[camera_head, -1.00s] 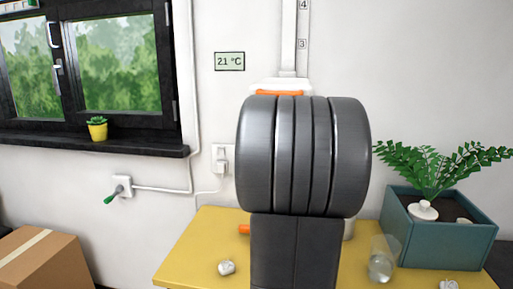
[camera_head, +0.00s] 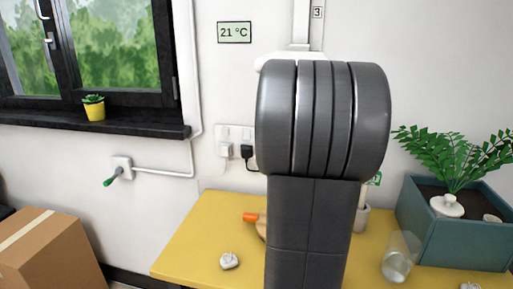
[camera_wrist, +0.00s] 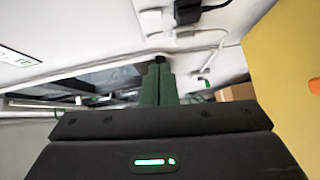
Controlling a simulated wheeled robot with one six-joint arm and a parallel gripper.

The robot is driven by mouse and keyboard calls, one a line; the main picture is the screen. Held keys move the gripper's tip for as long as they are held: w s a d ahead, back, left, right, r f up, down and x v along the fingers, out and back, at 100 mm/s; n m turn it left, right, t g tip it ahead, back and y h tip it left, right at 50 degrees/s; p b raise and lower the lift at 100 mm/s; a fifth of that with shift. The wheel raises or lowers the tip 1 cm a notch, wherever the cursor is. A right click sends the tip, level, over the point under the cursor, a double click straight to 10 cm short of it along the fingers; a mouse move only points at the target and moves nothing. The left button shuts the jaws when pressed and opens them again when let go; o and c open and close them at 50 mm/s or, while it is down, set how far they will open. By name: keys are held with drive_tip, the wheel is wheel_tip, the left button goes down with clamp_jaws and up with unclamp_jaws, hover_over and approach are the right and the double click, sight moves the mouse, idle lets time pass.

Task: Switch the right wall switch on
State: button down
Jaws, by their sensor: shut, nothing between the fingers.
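A wall switch with a green lever (camera_head: 116,171) sits on the wall under the window sill at left. Its lever hangs down and to the left. It is the only lever switch I can make out; my arm hides the wall in the middle, so any other switch there is out of sight. In the wrist view it appears small and far off (camera_wrist: 206,75). My gripper (camera_wrist: 158,64) is shut and empty, its green fingers pressed together in front of the window wall, apart from the switch. In the head view my own arm hides it.
A double socket (camera_head: 235,143) holds a white and a black plug. A yellow table (camera_head: 190,250) carries a glass (camera_head: 398,258) and a teal planter (camera_head: 455,230). A cardboard box (camera_head: 50,255) stands at lower left. A small potted plant (camera_head: 94,108) sits on the sill.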

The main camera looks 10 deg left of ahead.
sight(246, 134)
drive_tip(key=x, duration=0.4)
drive_tip(key=w+d+x, duration=0.1)
drive_tip(key=x, duration=0.3)
drive_tip(key=w+d+x, duration=0.1)
drive_tip(key=x, duration=0.3)
drive_tip(key=shift+d+f+p, duration=0.1)
drive_tip(key=shift+p, duration=0.2)
drive_tip(key=shift+f, duration=0.1)
